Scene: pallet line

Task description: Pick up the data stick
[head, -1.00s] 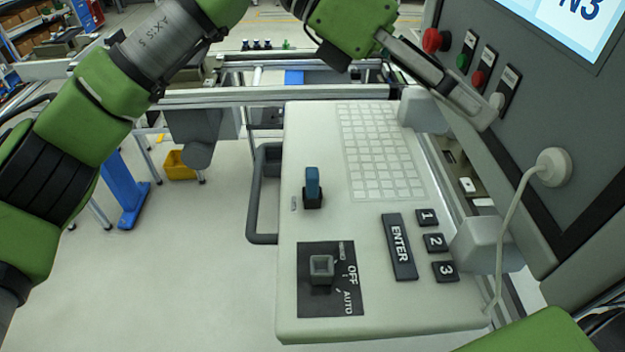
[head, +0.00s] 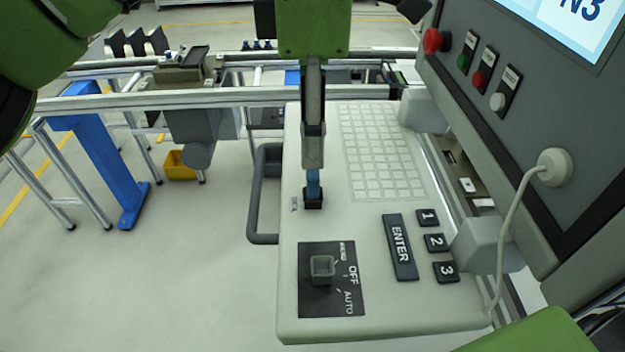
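The data stick (head: 313,184) is blue and stands upright in a small black socket (head: 313,201) on the light grey control panel (head: 380,306). Its upper part is hidden behind the fingers of my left gripper (head: 313,163). The gripper comes down from the top of the view, in line with the stick. I see its fingers edge-on, one in front of the other, so I cannot tell whether they are apart or closed on the stick. My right gripper is not in view.
The panel bears a keypad (head: 378,150), an ENTER key (head: 399,247), number keys (head: 434,242) and a square selector knob (head: 322,268). A grey handle (head: 258,195) runs along its left edge. A screen housing with buttons (head: 487,78) and a white cable (head: 511,215) stand at the right.

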